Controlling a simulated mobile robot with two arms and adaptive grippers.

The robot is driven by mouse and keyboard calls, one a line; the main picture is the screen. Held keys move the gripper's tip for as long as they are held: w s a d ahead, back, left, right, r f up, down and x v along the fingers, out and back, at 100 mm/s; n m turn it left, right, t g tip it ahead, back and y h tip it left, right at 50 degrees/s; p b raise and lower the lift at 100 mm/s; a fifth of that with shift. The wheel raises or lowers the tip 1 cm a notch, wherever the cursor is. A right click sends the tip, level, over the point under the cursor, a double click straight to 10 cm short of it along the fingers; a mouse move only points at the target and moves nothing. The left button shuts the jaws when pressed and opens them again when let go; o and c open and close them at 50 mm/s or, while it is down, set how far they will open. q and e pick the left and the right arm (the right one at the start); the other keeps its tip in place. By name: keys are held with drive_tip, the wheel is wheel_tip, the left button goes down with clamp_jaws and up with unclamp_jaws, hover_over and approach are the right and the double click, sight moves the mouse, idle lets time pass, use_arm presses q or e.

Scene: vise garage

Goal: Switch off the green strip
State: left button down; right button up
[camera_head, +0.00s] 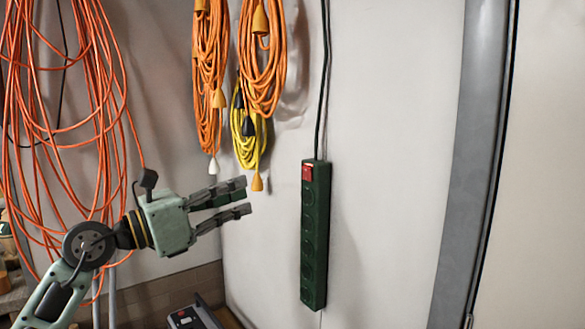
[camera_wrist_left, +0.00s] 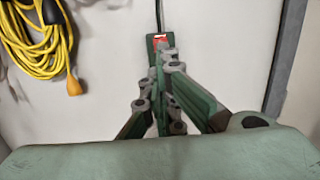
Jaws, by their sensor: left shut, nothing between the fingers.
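The green strip (camera_head: 315,240) hangs upright on the pale wall in the head view, with several sockets down its front and a black cable from its top. Its red switch (camera_head: 307,172) is at the upper end. My left gripper (camera_head: 249,196) is shut and empty, to the left of the strip and apart from it, pointing toward its upper part. In the left wrist view, the red switch (camera_wrist_left: 159,38) shows just beyond the fingertips, and the fingers (camera_wrist_left: 168,58) hide most of the strip below it. My right gripper is not in view.
Orange cords (camera_head: 262,60) and a yellow cord (camera_head: 248,140) hang on the wall above my left gripper. A large orange cable coil (camera_head: 75,110) hangs at the left. A grey metal post (camera_head: 463,180) stands at the right. The wall around the strip is clear.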

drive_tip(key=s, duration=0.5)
use_arm(q)
drive_tip(key=p, duration=0.3)
approach(307, 171)
drive_tip(key=p+x, duration=0.2)
drive_tip(key=x, duration=0.4)
drive_tip(key=shift+r, duration=0.15)
drive_tip(key=shift+w+d+p, duration=0.3)
drive_tip(key=shift+d+p, duration=0.05)
drive_tip(key=shift+d, duration=0.1)
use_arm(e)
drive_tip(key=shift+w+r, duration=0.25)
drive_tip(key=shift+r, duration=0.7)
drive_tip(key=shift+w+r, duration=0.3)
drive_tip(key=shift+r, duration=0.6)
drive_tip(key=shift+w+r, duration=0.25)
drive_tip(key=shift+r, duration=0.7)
